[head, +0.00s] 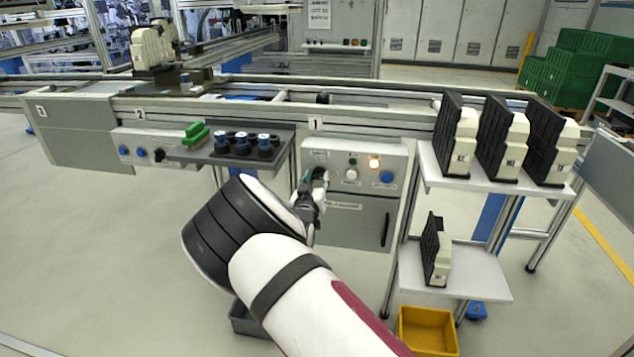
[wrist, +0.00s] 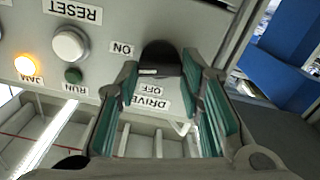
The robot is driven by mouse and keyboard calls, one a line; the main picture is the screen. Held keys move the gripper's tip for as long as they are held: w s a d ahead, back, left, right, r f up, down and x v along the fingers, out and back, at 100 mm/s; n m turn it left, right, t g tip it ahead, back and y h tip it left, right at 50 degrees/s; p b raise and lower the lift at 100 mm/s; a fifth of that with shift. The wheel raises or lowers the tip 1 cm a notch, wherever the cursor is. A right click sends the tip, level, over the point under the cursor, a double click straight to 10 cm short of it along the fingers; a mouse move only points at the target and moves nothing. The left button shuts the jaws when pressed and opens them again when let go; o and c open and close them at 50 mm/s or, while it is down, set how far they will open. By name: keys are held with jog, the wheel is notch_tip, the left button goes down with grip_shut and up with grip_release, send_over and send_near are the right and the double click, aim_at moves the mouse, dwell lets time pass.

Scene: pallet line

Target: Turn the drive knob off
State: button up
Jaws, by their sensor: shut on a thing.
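The drive knob (wrist: 163,55) is black and sits on the grey control panel (wrist: 110,20), which shows upside down in the wrist view. ON is printed left of the knob, and OFF and DRIVE below it. A small pale mark shows at the knob's lower edge, near OFF; I cannot tell its exact setting. My gripper (wrist: 160,68) is shut on the knob, a green-padded finger on each side. In the head view my gripper (head: 318,178) is at the left of panel 1 (head: 335,158) and hides the knob.
The amber JAM lamp (wrist: 27,65) is lit; the green RUN lamp (wrist: 73,75) looks dark. The white RESET button (wrist: 70,42) is beside them. A shelf rack (head: 430,176) with black-and-cream parts stands right of the panel. A ledge with black knob-like pieces (head: 243,143) is left.

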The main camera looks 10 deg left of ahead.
jog(key=n, duration=0.3)
jog(key=shift+a+n+b, duration=0.1)
jog(key=shift+n+b, duration=0.3)
jog(key=n, duration=0.3)
jog(key=shift+n, duration=0.3)
jog(key=n+b, duration=0.1)
jog(key=n, duration=0.2)
jog(key=shift+f+n, duration=0.15)
jog(key=shift+n, duration=2.15)
jog(key=o, duration=1.2)
jog(key=shift+c, duration=0.2)
jog(key=s, duration=1.2)
jog(key=shift+a, duration=0.25)
